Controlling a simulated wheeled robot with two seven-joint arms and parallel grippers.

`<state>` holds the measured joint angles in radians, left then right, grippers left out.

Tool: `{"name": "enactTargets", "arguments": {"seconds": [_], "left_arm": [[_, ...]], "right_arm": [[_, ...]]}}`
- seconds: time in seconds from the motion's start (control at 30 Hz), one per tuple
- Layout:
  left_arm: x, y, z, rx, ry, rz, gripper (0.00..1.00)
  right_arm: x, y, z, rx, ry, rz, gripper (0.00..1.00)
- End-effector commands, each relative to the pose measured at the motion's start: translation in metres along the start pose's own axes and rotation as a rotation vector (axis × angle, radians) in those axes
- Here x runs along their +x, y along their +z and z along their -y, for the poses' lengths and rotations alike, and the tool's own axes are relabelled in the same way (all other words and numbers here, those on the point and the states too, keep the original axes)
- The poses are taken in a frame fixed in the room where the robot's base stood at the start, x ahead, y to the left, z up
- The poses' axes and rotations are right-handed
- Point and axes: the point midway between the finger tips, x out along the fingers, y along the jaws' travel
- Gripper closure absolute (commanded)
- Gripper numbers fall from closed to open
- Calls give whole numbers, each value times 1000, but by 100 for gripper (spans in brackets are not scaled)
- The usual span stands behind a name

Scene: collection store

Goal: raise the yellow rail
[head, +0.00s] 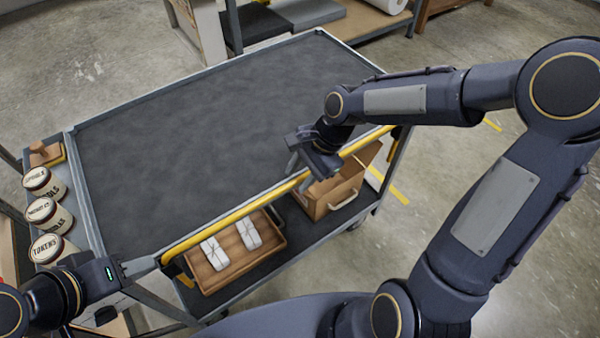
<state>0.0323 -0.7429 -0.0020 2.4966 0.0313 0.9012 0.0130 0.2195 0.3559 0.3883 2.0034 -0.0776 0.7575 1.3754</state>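The yellow rail (230,216) runs along the near long edge of a grey-topped cart, rising in the picture from lower left to upper right. My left gripper (150,264) is at the rail's left end, its fingertips touching or very close to it. Its fingers overlap in this view, so its grip is unclear. My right gripper (299,176) comes down over the rail right of its middle, with its fingers at the rail. The gripper body partly hides the rail there, and I cannot tell whether the fingers are closed on it.
The cart top (200,130) is bare. Several labelled round tins (42,211) stand on its left side shelf. Below the rail, the lower shelf holds a wooden tray (215,275) with two white bundles and an open cardboard box (335,190).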

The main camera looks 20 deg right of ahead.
Motion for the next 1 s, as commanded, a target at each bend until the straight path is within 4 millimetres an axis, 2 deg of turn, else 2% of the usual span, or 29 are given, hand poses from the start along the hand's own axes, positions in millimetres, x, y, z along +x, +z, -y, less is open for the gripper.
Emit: {"name": "enactTargets", "arguments": {"seconds": [0.17, 0.47, 0.73, 0.87, 1.0], "left_arm": [[0, 0, 0, 0, 0, 0, 64], [0, 0, 0, 0, 0, 0, 64], [-1, -1, -1, 0, 0, 0, 64], [-15, -8, -7, 0, 0, 0, 64], [-41, -21, -19, 0, 0, 0, 64]], "right_arm": [[0, 0, 0, -1, 0, 0, 64], [0, 0, 0, -1, 0, 0, 100], [-2, 1, 0, -1, 0, -1, 100], [-20, 8, 5, -3, -1, -2, 100], [-58, 24, 13, -2, -4, -3, 100]]}}
